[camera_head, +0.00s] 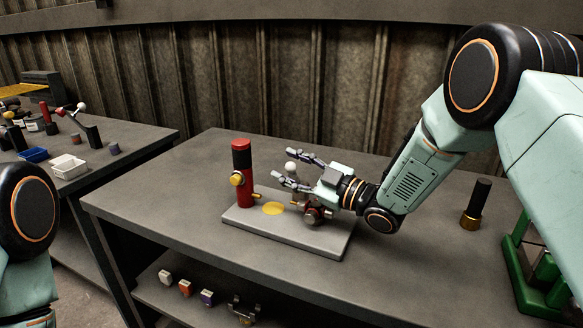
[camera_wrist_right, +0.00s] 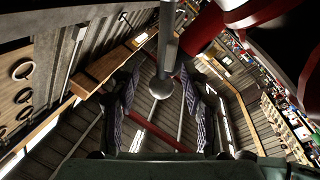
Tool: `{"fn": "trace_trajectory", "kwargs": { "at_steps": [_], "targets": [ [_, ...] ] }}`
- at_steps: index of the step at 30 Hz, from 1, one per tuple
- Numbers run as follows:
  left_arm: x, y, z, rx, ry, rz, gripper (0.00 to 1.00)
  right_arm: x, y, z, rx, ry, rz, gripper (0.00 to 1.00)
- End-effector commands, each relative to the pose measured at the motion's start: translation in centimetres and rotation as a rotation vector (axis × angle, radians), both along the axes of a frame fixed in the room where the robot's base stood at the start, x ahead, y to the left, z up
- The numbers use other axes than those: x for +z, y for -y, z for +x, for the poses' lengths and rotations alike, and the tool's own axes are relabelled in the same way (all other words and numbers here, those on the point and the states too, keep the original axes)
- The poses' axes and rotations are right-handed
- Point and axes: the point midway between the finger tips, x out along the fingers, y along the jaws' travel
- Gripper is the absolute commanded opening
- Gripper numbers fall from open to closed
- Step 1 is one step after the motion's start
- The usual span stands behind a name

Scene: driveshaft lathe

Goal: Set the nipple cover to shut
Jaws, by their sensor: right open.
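I cannot tell which part is the nipple cover. A pale ball-ended lever (camera_head: 291,167) rises near a small dark metal body (camera_head: 318,214). My right gripper (camera_head: 282,166) is open, fingers pointing left, with the ball between them. The ball (camera_wrist_right: 161,87) also shows between the fingers in the right wrist view. My left gripper is out of view.
A yellow disc (camera_head: 273,208) lies on the plate. A black cylinder with a brass base (camera_head: 476,203) and a green frame (camera_head: 540,262) are at the right. The table's left part (camera_head: 165,190) is clear. A second bench (camera_head: 122,134) holds trays and small parts.

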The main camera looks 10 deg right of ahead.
Motion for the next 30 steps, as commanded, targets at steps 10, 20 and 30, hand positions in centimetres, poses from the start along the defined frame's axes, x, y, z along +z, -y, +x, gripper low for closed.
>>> {"fn": "trace_trajectory", "kwargs": {
  "at_steps": [10,20,30],
  "targets": [
    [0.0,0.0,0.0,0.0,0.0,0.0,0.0,-0.2,2.6,-2.4,-0.004,-0.002,0.005,0.46],
    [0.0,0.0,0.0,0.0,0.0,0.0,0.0,-0.8,6.5,-6.6,-0.004,0.0,0.004,0.46],
    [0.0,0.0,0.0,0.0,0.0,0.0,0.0,-1.1,8.2,-8.4,-0.001,-0.001,0.001,0.46]
  ]
}}
